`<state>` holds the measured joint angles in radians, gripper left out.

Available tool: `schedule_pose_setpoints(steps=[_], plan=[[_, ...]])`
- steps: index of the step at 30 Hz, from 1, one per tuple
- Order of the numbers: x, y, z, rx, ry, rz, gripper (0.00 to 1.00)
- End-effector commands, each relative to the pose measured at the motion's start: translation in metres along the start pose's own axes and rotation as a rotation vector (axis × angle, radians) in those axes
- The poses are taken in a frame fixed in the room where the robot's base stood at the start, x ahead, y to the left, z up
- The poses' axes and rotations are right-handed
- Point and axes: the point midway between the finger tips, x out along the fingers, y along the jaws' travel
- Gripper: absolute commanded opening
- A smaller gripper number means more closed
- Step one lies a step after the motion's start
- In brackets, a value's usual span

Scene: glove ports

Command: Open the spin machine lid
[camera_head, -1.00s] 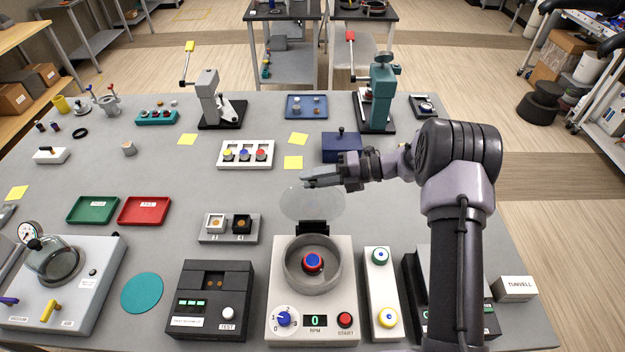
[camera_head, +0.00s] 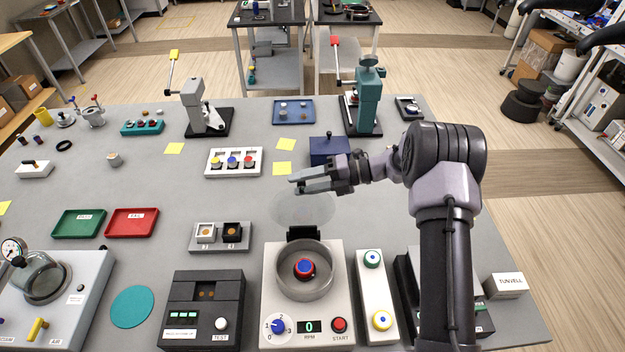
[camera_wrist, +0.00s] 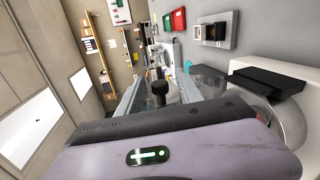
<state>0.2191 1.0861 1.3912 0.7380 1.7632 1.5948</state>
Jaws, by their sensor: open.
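The spin machine (camera_head: 341,275) is a white box at the front centre with a round grey bowl, a red and blue piece inside, a dial and a START button. Its clear round lid (camera_head: 303,209) stands raised behind the bowl, at the black hinge (camera_head: 302,233); the bowl is uncovered. My gripper (camera_head: 297,183) is open just above and behind the lid's upper edge; whether it touches the lid is unclear. In the wrist view, a dark knob (camera_wrist: 159,94) shows between the fingers, and the machine's white body (camera_wrist: 290,112) and hinge are at the right.
A two-button white box (camera_head: 374,297) stands right of the machine, and a black tester (camera_head: 203,308) left of it. Behind are a small two-socket holder (camera_head: 219,238), a blue box (camera_head: 328,151) and a press (camera_head: 367,100).

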Motion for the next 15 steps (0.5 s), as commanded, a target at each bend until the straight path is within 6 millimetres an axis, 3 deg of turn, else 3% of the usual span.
schedule_pose_setpoints(steps=[5, 15], plan=[[-0.035, -0.001, 0.001, -0.001, -0.005, -0.001, 0.43], [-0.138, -0.001, 0.001, -0.002, -0.004, -0.002, 0.43]])
